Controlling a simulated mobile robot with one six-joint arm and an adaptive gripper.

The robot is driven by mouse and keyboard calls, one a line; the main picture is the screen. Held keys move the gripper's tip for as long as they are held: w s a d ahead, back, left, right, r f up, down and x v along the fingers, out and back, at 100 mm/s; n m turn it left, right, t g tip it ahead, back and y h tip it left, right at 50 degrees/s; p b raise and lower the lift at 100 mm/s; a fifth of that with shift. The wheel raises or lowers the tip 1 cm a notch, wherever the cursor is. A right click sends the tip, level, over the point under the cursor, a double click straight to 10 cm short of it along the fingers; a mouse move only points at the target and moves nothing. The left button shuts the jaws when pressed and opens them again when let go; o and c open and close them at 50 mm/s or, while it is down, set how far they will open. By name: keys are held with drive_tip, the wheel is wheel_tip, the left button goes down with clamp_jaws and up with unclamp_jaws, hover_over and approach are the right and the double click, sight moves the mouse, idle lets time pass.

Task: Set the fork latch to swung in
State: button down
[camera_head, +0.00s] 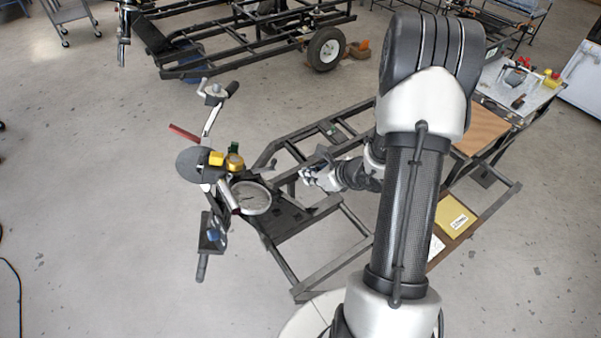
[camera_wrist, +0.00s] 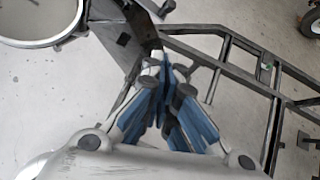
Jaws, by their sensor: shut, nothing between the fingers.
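I cannot single out the fork latch with certainty in either view. The suspension assembly stands left of centre in the head view, with a pale ring (camera_head: 252,198), yellow parts (camera_head: 234,161) and a dark disc (camera_head: 194,164). A dark plate (camera_head: 290,221) lies beside the ring on the frame. My gripper (camera_head: 306,177) is to the right of the ring, above the frame. In the wrist view my gripper (camera_wrist: 168,84) is shut and empty, its blue-padded fingers together. A dark bracket (camera_wrist: 118,37) shows just beyond the fingertips, and the ring (camera_wrist: 76,28) is at upper left. Contact cannot be judged.
The black tube frame (camera_head: 352,237) extends below and right of my gripper. A yellow envelope (camera_head: 455,219) lies on a board at right. A side table (camera_head: 500,98) holds small tools. Another wheeled frame (camera_head: 215,65) stands behind. Open floor lies at left.

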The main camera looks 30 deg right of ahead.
drive_tip(key=w+a+f+b, duration=0.2)
drive_tip(key=w+f, duration=0.3)
drive_tip(key=w, duration=0.5)
drive_tip(key=shift+a+f, duration=0.2)
drive_tip(key=shift+a, duration=0.2)
